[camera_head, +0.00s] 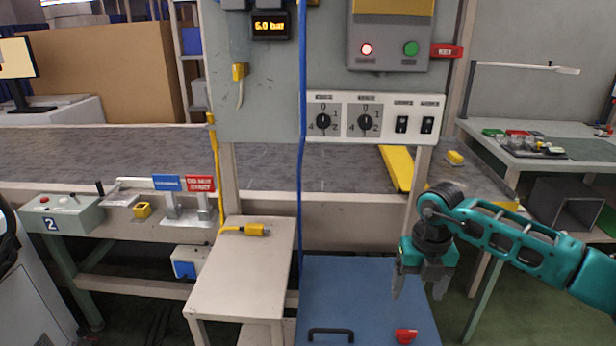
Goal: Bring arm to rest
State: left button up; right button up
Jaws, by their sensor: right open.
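My right arm comes in from the right edge in green and dark grey. My right gripper (418,286) points down above the right part of a blue cabinet top (345,285). Its two grey fingers are apart with nothing between them. I cannot tell how far it is above the blue top. My left gripper is out of the picture.
A beige side table (245,285) holds a yellow cable plug (257,230). Behind is the conveyor belt (100,150). A grey control panel (374,117) with knobs and switches stands above it. A red object (405,336) lies near the blue top's front. A workbench (550,155) stands right.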

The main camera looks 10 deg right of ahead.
jog(key=s+a+f+n+y, duration=0.1)
jog(key=s+a+y, duration=0.25)
jog(key=a, duration=0.55)
jog(key=s+a+f+y, duration=0.2)
jog(key=a+y, duration=0.3)
jog(key=a, duration=0.4)
jog(key=s+a+r+m+t+y+p, duration=0.1)
jog(key=s+a+r+m+t+y, duration=0.1)
jog(key=a+r+m+t+y, duration=0.65)
jog(key=d+f+m+t+h, duration=0.5)
jog(key=d+m+t+h, duration=0.3)
jog(key=m, duration=0.7)
jog(key=s+d+f+m+g+h, duration=0.2)
jog(key=s+d+f+m+h, duration=0.1)
jog(key=s+f+m, duration=0.1)
jog(key=s+d+f+m+g+h+p, duration=0.1)
jog(key=s+d+f+m+g+h, duration=0.2)
jog(key=s+f, duration=0.3)
notch_tip(320, 180, down, 3)
jog(key=shift+s+d+r+m+g+h, duration=0.15)
jog(key=shift+m+g+h, duration=0.2)
jog(key=shift+m+h, duration=0.25)
